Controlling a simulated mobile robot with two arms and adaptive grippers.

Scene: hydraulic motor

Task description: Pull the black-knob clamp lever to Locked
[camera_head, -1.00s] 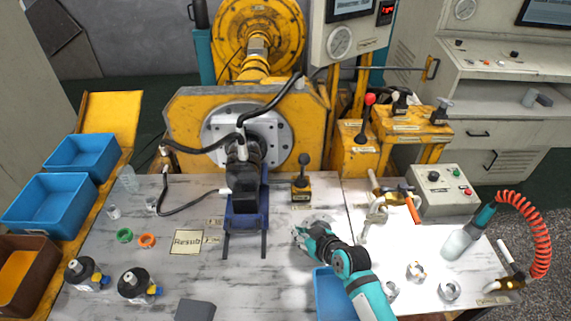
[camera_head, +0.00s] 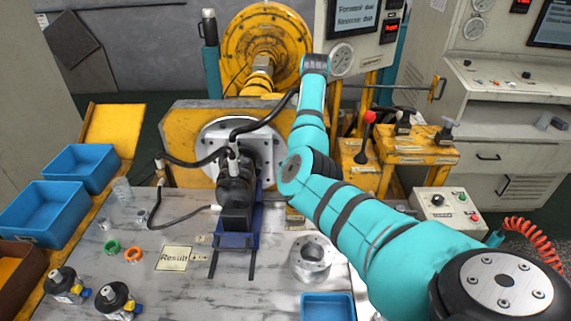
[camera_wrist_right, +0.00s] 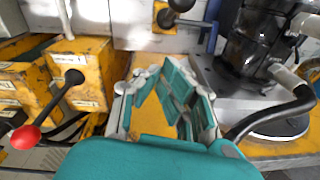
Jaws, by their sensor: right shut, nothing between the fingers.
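The black-knob clamp lever (camera_wrist_right: 182,5) is at the top edge of the right wrist view, on its small yellow base (camera_wrist_right: 165,35). In the head view my right arm hides the lever; a bit of the yellow base (camera_head: 292,215) shows below the arm. My right gripper (camera_wrist_right: 172,68) is shut and empty. In the right wrist view its fingers point up the picture toward the lever, apart from it. In the head view the gripper is hidden behind my own arm. My left gripper is not in view.
A red-knob lever (camera_head: 368,120) stands on a yellow block to the right; it also shows in the right wrist view (camera_wrist_right: 28,138). The black motor (camera_head: 237,185) with hoses is left of my arm. A metal flange (camera_head: 311,258) and blue tray (camera_head: 328,307) lie nearer.

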